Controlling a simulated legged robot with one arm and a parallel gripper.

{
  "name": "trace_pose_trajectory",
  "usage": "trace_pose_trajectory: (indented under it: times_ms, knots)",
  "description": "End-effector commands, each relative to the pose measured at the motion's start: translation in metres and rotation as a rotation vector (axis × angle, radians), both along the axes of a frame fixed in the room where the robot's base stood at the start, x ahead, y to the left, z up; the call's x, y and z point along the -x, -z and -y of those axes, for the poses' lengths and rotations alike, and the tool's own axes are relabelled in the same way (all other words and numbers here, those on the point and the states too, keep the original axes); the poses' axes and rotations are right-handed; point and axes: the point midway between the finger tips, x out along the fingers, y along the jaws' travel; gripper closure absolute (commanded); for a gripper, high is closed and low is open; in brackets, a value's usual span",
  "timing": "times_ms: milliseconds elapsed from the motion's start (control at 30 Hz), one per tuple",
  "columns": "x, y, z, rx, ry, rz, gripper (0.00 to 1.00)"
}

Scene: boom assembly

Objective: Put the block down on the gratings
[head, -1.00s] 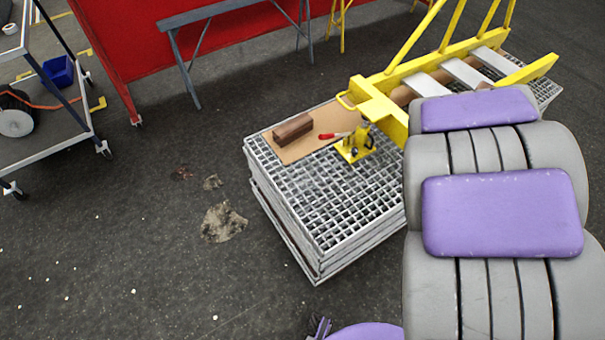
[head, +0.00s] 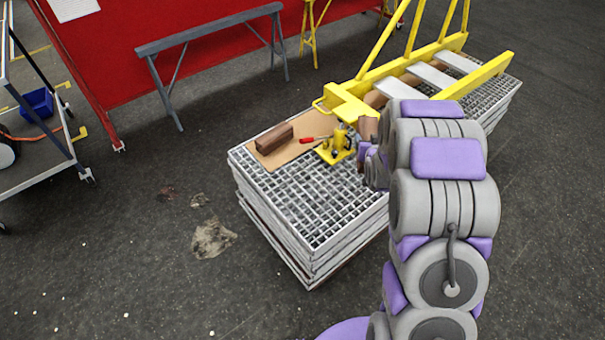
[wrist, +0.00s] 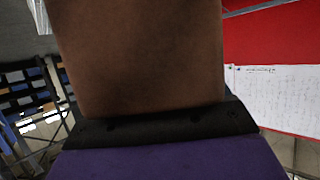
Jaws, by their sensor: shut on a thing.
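A brown block (wrist: 140,55) fills the middle of the wrist view, held against the dark jaw pad of my gripper (wrist: 160,122). In the head view the held block (head: 369,129) shows just above my gripper (head: 368,148), which is shut on it and partly hidden by my arm. The gripper is over the stacked gratings (head: 318,212), to the right of the yellow clamp. I cannot tell how high the block is above them. The gratings' front left part is bare.
A second brown block (head: 274,139) lies on a cardboard sheet (head: 300,153) on the gratings. A yellow clamp with red handle (head: 337,150) stands beside it. A yellow boom frame (head: 420,58) lies across the far right. A trestle (head: 210,33) stands behind, a cart (head: 45,165) at left.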

Motion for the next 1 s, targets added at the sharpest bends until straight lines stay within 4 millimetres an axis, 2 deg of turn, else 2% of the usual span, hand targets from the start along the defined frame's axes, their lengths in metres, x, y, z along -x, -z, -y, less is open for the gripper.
trace_pose_trajectory:
  times_ms: [33, 367, 600, 800, 1000]
  knots:
    - [0.002, 0.020, 0.004, 0.001, -0.020, -0.006, 0.79]
    - [0.023, 0.128, 0.007, 0.001, -0.174, -0.003, 0.79]
    - [0.057, 0.204, -0.005, -0.004, -0.279, 0.001, 0.79]
    - [0.094, 0.256, -0.029, -0.001, -0.345, 0.003, 0.79]
    - [0.123, 0.284, -0.053, 0.007, -0.377, 0.005, 0.79]
